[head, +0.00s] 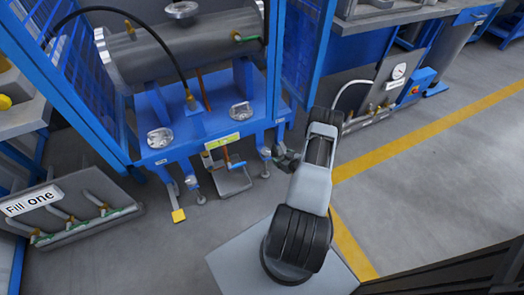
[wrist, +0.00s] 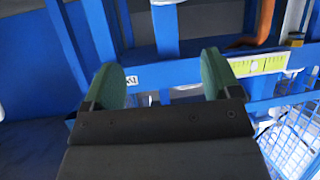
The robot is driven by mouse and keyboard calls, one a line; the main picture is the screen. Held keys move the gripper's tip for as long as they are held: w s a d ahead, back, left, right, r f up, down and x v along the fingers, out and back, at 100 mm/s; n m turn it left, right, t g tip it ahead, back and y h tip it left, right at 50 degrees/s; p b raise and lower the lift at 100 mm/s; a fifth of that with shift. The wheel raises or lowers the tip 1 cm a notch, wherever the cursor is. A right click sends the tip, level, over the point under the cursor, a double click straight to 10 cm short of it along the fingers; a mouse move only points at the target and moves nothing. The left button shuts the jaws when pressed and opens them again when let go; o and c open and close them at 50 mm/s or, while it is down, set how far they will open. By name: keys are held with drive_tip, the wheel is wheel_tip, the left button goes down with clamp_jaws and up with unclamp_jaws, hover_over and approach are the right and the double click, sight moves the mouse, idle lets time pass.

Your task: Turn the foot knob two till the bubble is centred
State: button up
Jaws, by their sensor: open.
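The blue stand's front rail (head: 190,150) carries a yellow-green bubble level (head: 222,141). The level also shows in the wrist view (wrist: 258,65), right of my gripper, with a pale bubble near its middle; exact centring is too small to judge. Two small metal foot knobs hang below the rail, a left one (head: 191,181) and a right one (head: 265,153). I cannot read which is two. My gripper (head: 284,158) is just right of the right knob. In the wrist view its green-padded fingers (wrist: 165,84) are apart, with a pale part showing between them, mostly hidden.
A yellow-ended pedal (head: 178,215) stands below the rail's left part. A "Fill one" panel (head: 35,199) with hoses is at left. Blue mesh guards (head: 302,45) flank the stand. Grey floor is clear beyond the yellow line (head: 430,130).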

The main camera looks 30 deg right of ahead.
sight(266, 152)
drive_tip(key=shift+t, duration=0.4)
drive_tip(key=w+f+b, duration=0.1)
drive_tip(key=w+f, duration=0.1)
drive_tip(key=w, duration=0.1)
drive_tip(key=w+a+f+b, duration=0.1)
drive_tip(key=w+f+b, duration=0.1)
drive_tip(key=w, duration=0.2)
drive_tip(key=w+f+b, duration=0.1)
drive_tip(key=w+f, duration=0.2)
drive_tip(key=shift+w+a, duration=0.25)
drive_tip(key=shift+a, duration=0.1)
drive_tip(key=shift+b+x, duration=0.45)
drive_tip(key=shift+x, duration=0.35)
drive_tip(key=shift+c, duration=0.2)
drive_tip(key=c, duration=0.9)
drive_tip(key=shift+d+r, duration=0.1)
drive_tip(key=shift+d, duration=0.1)
drive_tip(key=shift+a+m, duration=0.15)
drive_tip(key=shift+m, duration=0.15)
